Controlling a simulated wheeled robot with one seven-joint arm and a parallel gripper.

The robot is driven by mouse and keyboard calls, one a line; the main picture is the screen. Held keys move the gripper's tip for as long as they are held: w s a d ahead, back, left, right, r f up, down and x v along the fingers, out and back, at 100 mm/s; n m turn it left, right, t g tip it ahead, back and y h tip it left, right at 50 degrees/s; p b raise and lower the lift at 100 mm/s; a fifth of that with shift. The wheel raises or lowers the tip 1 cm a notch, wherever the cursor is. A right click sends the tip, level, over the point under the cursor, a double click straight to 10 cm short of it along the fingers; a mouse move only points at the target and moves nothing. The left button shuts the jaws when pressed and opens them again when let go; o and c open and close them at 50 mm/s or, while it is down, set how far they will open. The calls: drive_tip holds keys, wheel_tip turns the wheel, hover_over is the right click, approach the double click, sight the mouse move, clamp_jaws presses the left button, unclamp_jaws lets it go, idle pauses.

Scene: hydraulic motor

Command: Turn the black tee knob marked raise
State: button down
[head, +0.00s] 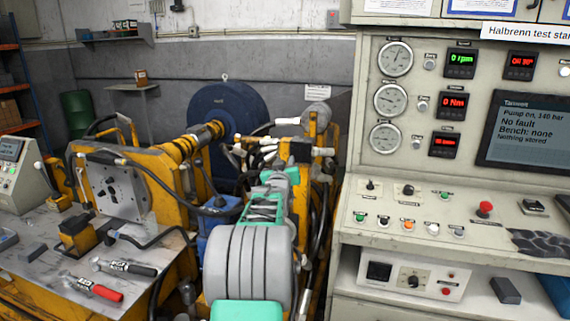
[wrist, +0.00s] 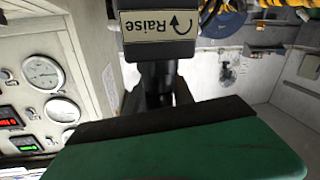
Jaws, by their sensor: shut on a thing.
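In the wrist view a black block with a tan label reading "Raise" and a turn arrow (wrist: 157,28) shows at the top, with the text upside down. A black tee knob (wrist: 157,82) on a dark stem is just below it, partly hidden. My gripper (wrist: 162,115) shows a green finger with a dark pad across the lower picture, closed against the knob. The other finger is mostly hidden. In the head view my grey and teal arm reaches away up the middle, and I cannot make out the knob there.
A control panel (head: 370,190) with gauges, red and green displays and buttons stands at the right. A yellow machine with a big blue wheel (head: 228,105) stands behind my arm. A bench (head: 40,275) at the left holds tools, including a red-handled one (head: 92,288). Hoses run close by.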

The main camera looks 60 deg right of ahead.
drive_tip(key=shift+w+a+n+t+b, duration=0.15)
drive_tip(key=shift+n+t+b, duration=0.35)
drive_tip(key=shift+b, duration=0.45)
drive_tip(key=c, duration=1.2)
unclamp_jaws()
drive_tip(key=shift+o, duration=0.2)
drive_tip(key=b+v, duration=0.1)
drive_tip(key=v, duration=0.6)
drive_tip(key=shift+s+a+b, duration=0.2)
drive_tip(key=shift+a+b, duration=0.1)
drive_tip(key=shift+b, duration=0.05)
drive_tip(key=shift+r, duration=0.2)
